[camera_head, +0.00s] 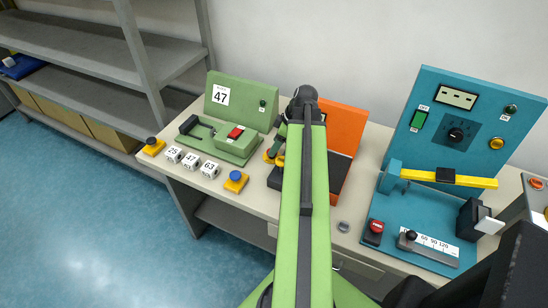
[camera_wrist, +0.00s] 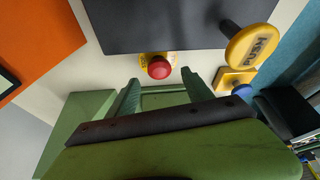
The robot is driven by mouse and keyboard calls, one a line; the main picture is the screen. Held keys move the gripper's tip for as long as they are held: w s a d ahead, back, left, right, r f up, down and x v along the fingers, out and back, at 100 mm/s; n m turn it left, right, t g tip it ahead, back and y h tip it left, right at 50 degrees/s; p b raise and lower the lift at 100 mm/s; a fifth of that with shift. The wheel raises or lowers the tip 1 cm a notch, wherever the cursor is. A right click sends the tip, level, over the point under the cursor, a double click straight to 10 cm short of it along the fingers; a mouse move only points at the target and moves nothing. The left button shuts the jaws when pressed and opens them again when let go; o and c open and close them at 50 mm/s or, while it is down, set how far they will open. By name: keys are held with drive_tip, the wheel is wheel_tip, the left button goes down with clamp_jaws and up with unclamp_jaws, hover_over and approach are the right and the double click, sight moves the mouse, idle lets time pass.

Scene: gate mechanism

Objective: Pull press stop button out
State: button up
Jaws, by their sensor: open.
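The stop button is a red knob (camera_wrist: 159,67) on a yellow base, beside a dark plate (camera_wrist: 150,22), in the wrist view. My gripper (camera_wrist: 161,88) is open, with one green finger to each side of the picture's middle. The red knob shows just beyond the fingertips, roughly centred between them. I cannot tell how far it is in depth, and I see no contact. In the head view my arm covers much of the orange press (camera_head: 344,128) and hides the red knob.
A yellow PUSH disc (camera_wrist: 250,45) stands close to the right finger in the wrist view. A blue button (camera_head: 236,175) on a yellow base sits on the table's front edge. A green station (camera_head: 240,100) is left, a teal panel (camera_head: 460,120) right.

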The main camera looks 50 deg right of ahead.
drive_tip(key=shift+b+x, duration=0.7)
drive_tip(key=shift+x, duration=0.7)
clamp_jaws()
